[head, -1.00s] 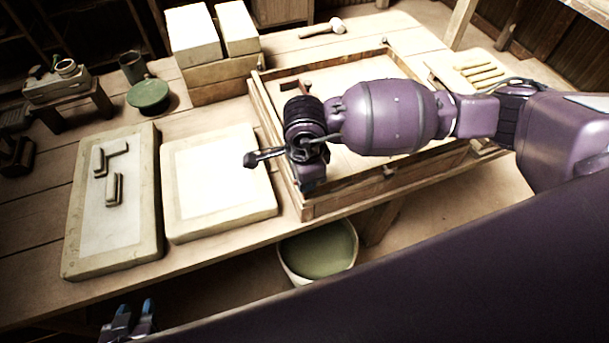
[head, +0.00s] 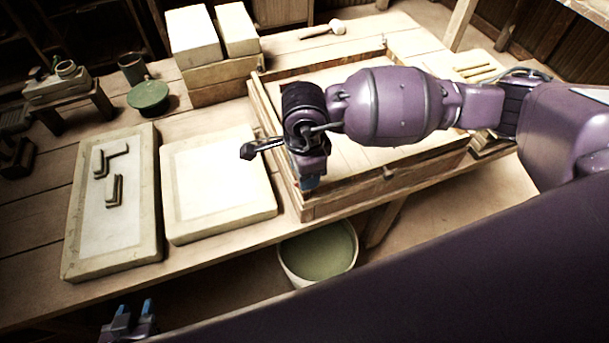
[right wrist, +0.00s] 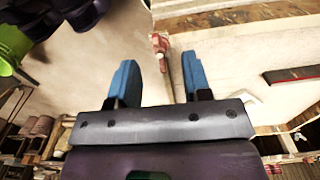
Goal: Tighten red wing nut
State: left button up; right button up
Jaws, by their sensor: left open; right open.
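A small faded-red piece (right wrist: 159,44), which looks like the red wing nut, shows in the right wrist view at the edge of a pale wooden part. It lies in line with the gap between my right gripper's blue fingers (right wrist: 158,82). The fingers are apart and hold nothing; I cannot tell how far off the piece is. In the head view my right gripper (head: 309,182) hangs at the left side of the wooden frame (head: 335,205), and the wing nut cannot be made out there. My left gripper (head: 134,308) is open and empty at the bottom left, below the table's front edge.
Two pale slabs (head: 217,185) lie left of the frame, the far one with small angled pieces (head: 114,190). Pale blocks (head: 210,78) stand behind. A mallet (head: 325,29) lies at the back. A bucket (head: 318,250) stands below the front edge.

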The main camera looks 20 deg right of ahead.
notch_tip(320, 180, up, 8)
dwell(0.4)
dwell(0.3)
